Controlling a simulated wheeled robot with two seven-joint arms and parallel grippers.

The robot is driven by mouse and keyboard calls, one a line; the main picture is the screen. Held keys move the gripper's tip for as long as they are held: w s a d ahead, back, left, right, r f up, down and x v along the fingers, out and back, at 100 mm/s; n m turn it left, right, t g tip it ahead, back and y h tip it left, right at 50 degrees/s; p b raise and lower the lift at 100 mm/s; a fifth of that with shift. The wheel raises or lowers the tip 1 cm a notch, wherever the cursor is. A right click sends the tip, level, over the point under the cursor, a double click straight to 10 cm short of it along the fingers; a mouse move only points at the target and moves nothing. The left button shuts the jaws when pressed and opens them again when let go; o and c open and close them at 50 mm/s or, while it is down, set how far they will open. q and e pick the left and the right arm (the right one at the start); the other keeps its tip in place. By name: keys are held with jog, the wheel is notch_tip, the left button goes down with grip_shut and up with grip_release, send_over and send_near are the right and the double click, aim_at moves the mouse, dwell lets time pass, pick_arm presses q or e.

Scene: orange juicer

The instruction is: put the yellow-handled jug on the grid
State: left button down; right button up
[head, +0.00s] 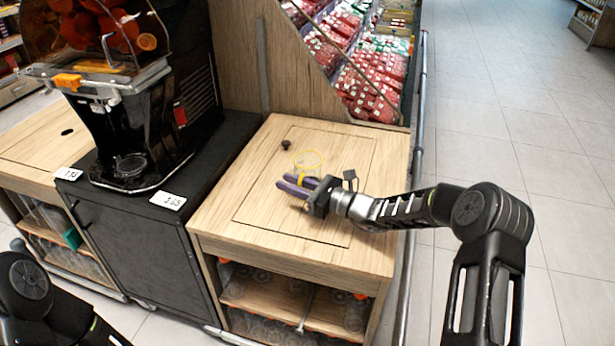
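The grid (130,165) is the round drip grate at the foot of the black juicer, left of the jug, and looks empty. My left gripper is out of view; only part of my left arm shows at the lower left.
The orange juicer (150,110) stands on a black cabinet (130,230). A slanted wooden panel and produce bins (375,75) rise behind. The counter's front is clear.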

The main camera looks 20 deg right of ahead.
jog(key=shift+c, duration=0.2)
grip_shut()
dwell(1.4)
